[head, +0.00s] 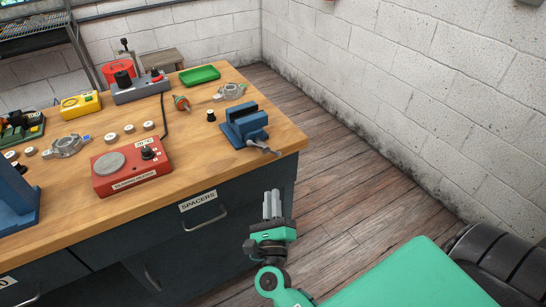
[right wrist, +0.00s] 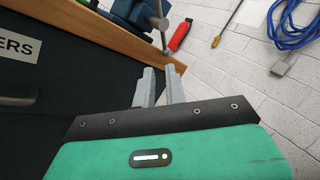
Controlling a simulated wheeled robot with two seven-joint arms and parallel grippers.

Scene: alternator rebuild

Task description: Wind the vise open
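The blue vise (head: 243,125) sits at the right front corner of the wooden bench. Its grey handle (head: 264,148) sticks out at the bench's front edge. In the right wrist view, part of the vise (right wrist: 135,12) and its handle bar (right wrist: 161,28) show at the top, beyond the fingertips. My right gripper (head: 272,197) is in front of and below the bench edge, apart from the handle. In the right wrist view its two grey fingers (right wrist: 160,76) stand a little apart with nothing between them. My left gripper is not in view.
The bench (head: 225,170) also holds a red box (head: 130,170) with a knob, a green tray (head: 200,75) and several small parts. A drawer marked SPACERS (head: 203,212) faces the front. Open wooden floor (head: 335,165) lies right of the bench, before the white wall.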

